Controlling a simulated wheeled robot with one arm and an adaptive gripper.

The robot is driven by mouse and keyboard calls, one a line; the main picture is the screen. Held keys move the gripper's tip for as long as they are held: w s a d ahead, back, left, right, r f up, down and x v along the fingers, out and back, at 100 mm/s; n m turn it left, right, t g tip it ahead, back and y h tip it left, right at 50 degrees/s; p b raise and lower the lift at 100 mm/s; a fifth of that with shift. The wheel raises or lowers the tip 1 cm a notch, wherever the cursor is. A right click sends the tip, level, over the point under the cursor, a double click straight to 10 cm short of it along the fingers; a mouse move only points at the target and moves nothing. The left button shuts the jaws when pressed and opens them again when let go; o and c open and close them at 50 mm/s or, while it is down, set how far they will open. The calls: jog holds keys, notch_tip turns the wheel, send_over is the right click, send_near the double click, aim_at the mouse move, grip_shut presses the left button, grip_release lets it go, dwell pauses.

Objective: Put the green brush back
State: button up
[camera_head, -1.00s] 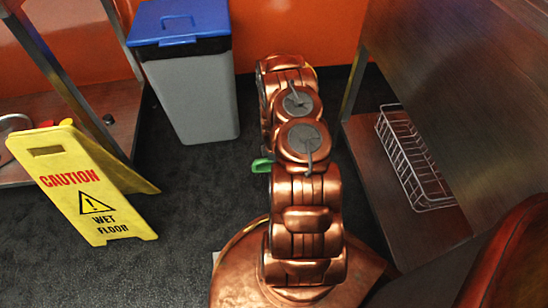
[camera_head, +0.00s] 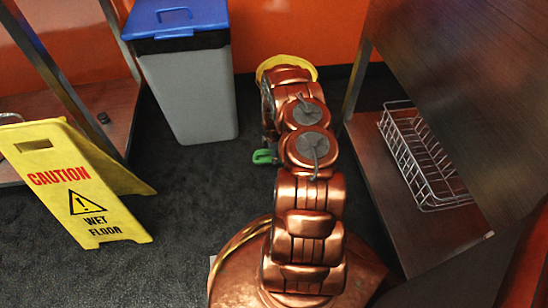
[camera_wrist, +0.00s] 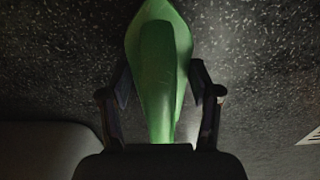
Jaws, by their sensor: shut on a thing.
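The green brush (camera_head: 264,157) shows in the head view just left of my arm, above the dark floor. Most of it is hidden behind the arm there. In the wrist view the brush (camera_wrist: 160,60) fills the upper middle, its green body narrowing down between the dark fingers. My gripper (camera_wrist: 162,98) is shut on it, one finger on each side. In the head view my gripper is mostly hidden by the arm.
A yellow round thing (camera_head: 301,63) shows partly behind my arm by the orange wall. A grey bin with a blue lid (camera_head: 187,90) stands left of it. A yellow wet-floor sign (camera_head: 75,190) is at left. A wire basket (camera_head: 425,160) sits on the right lower shelf. Dark floor between is clear.

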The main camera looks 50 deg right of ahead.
jog(key=shift+f, duration=0.35)
jog(key=o, duration=1.2)
jog(key=shift+r, duration=0.1)
